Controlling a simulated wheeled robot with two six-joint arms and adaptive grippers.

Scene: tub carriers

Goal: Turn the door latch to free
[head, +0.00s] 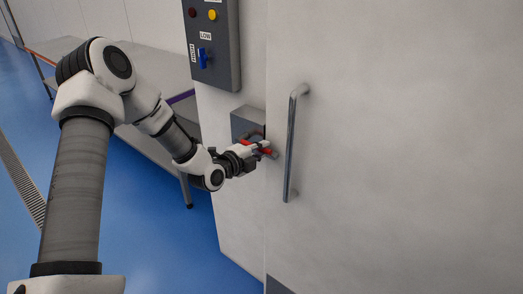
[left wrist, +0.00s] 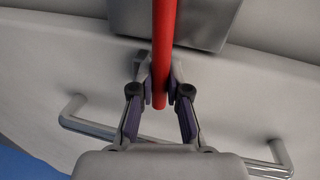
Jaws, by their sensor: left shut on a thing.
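The door latch has a grey box (head: 243,121) on the wall beside the door edge and a red handle (head: 265,150). In the left wrist view the red handle (left wrist: 164,50) runs down from the grey latch box (left wrist: 205,22) to between my fingers. My left gripper (head: 262,148) is shut on the red handle near its free end; the fingers (left wrist: 160,92) sit on both sides of it. The gripper partly hides the latch in the head view. My right gripper is not in view.
The large white door (head: 400,130) has a vertical metal bar handle (head: 291,145) just right of the latch. A grey control panel (head: 213,45) with a blue switch is above. A table (head: 150,145) stands behind my left arm. Blue floor (head: 150,230) lies open at left.

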